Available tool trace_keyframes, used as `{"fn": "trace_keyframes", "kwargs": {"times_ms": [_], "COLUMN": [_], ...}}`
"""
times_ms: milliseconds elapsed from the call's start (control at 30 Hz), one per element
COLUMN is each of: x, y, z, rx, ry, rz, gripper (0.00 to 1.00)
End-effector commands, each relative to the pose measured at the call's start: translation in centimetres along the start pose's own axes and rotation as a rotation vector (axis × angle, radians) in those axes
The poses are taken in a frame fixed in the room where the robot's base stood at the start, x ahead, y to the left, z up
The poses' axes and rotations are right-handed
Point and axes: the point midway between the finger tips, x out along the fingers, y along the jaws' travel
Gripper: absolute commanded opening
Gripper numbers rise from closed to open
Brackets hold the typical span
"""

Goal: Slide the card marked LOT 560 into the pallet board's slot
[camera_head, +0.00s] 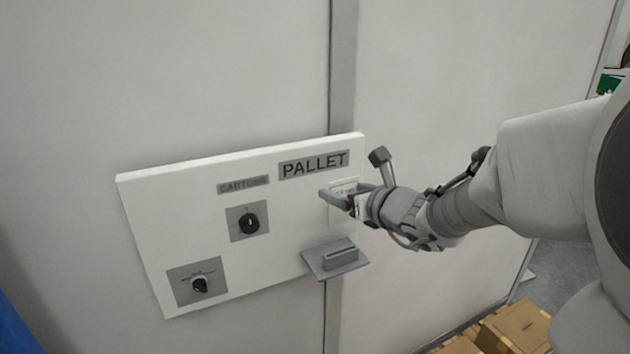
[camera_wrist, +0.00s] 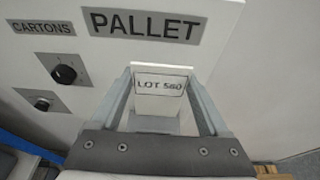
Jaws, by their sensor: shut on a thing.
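The white card marked LOT 560 (camera_wrist: 160,86) is between the fingers of my gripper (camera_wrist: 161,76) in the wrist view, its marked face toward the camera. My gripper is shut on it. In the head view, my gripper (camera_head: 343,200) holds the card (camera_head: 344,186) in front of the right part of the white pallet board (camera_head: 285,225), below the PALLET sign (camera_head: 314,165). The grey slot holder (camera_head: 337,257) sticks out from the board's lower right, below my gripper. The card is apart from it. The holder does not show clearly in the wrist view.
A CARTONS sign (camera_head: 243,185) and two black knobs, one upper (camera_head: 249,223) and one lower (camera_head: 200,285), are on the board left of the holder. Cardboard boxes (camera_head: 515,328) stand on the floor at lower right. The space between card and holder looks clear.

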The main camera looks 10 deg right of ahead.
Motion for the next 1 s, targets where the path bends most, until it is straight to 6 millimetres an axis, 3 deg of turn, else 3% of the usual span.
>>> {"fn": "trace_keyframes", "kwargs": {"times_ms": [700,1000], "x": [1.7,1.9], "y": [0.0,0.0], "z": [-5.5,-6.1], "rx": [-0.001,-0.002], "ry": [0.001,0.000], "rz": [0.001,0.000], "gripper": [0.27,0.27]}}
